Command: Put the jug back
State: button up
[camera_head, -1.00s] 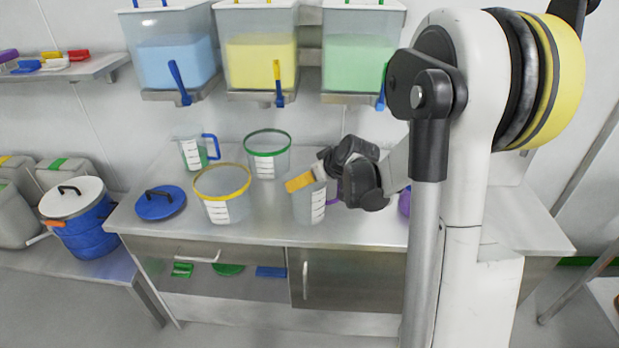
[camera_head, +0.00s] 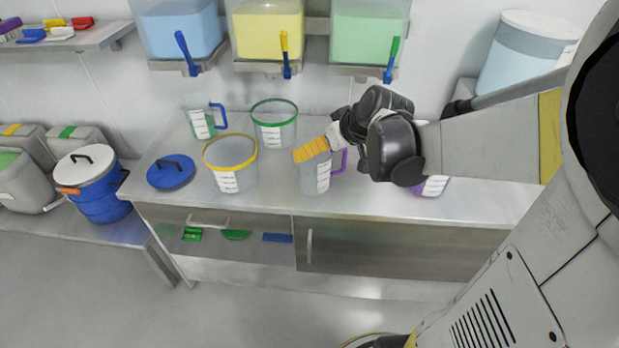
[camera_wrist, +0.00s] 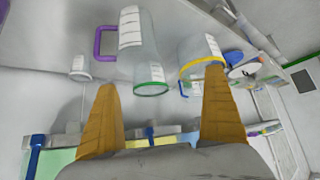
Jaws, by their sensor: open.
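A clear jug with a purple handle (camera_head: 315,178) stands upright on the steel counter (camera_head: 270,198). In the wrist view, the jug (camera_wrist: 140,45) is beyond the fingertips, its purple handle to the left. My gripper (camera_head: 312,149) is just above the jug's rim in the head view. In the wrist view, my gripper's (camera_wrist: 162,76) two orange fingers are wide apart with nothing between them. I cannot tell whether a finger touches the jug. A second clear jug with a blue handle (camera_head: 202,122) stands at the back left of the counter.
A yellow-rimmed tub (camera_head: 231,167) and a green-rimmed tub (camera_head: 275,125) stand left of the purple-handled jug. A blue lid (camera_head: 171,172) lies at the left. A purple-edged container (camera_head: 431,187) is partly hidden behind my arm. Dispensers (camera_head: 268,30) hang above; the counter's front strip is clear.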

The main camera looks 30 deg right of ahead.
jog(key=s+a+r+m+g, duration=0.1)
jog(key=s+a+r, duration=0.1)
jog(key=s+a, duration=1.1)
jog(key=s, duration=0.3)
jog(key=shift+a+r+h, duration=0.35)
jog(key=shift+a+h, duration=0.05)
